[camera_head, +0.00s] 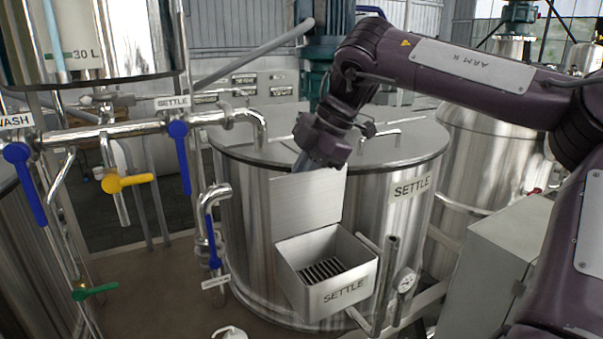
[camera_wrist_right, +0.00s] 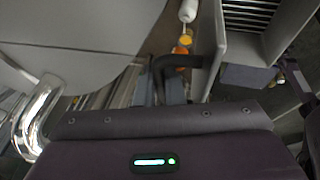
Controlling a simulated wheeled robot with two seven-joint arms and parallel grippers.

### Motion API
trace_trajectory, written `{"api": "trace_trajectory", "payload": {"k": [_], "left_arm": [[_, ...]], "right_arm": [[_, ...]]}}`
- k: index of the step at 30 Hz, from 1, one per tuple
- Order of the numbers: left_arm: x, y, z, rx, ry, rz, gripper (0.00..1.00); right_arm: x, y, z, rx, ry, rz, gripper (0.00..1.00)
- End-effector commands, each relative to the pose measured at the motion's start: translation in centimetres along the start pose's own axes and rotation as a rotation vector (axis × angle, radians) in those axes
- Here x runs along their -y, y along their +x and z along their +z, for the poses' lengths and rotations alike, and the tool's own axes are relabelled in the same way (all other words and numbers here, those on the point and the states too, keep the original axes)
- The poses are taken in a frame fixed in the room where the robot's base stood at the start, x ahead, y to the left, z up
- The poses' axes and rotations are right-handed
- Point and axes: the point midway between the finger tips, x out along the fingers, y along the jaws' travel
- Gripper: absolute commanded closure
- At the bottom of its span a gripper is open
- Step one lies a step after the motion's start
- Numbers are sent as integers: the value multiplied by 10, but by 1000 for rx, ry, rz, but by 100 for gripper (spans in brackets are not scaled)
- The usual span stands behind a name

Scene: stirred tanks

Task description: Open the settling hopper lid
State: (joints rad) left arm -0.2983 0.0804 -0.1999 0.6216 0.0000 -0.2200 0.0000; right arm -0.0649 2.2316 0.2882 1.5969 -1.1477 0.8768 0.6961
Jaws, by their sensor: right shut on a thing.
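The settling hopper (camera_head: 327,290) is a square steel box labelled SETTLE on the front of the SETTLE tank. Its flat lid (camera_head: 305,205) stands raised, about upright, at the back of the box, so the slotted grate inside shows. My right gripper (camera_head: 301,181) is at the lid's upper edge, its fingers partly hidden behind the lid. In the right wrist view my gripper (camera_wrist_right: 168,88) is shut on a dark bar handle (camera_wrist_right: 181,61) of the lid. The hopper's grate (camera_wrist_right: 250,14) also shows there at the top right. My left gripper is not in view.
The SETTLE tank (camera_head: 240,210) stands behind the hopper. Pipes with blue valve levers (camera_head: 180,155) and a yellow lever (camera_head: 128,182) are at the left. A gauge (camera_head: 405,281) and an upright pipe (camera_head: 386,270) stand close to the hopper's right side.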

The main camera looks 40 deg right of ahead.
Motion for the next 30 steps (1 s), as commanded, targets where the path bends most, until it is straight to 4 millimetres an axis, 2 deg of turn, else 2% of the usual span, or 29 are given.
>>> {"api": "trace_trajectory", "payload": {"k": [7, 21, 22, 23, 30], "left_arm": [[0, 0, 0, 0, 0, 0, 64], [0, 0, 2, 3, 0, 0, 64], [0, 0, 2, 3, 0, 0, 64], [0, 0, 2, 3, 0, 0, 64], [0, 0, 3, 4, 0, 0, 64]], "right_arm": [[1, 2, 1, 0, 23, -58, 100], [1, 2, 1, -1, 27, -68, 100], [1, 2, 1, -1, 27, -68, 87], [1, 2, 1, -1, 27, -68, 84], [1, 2, 1, -1, 27, -68, 82]]}}
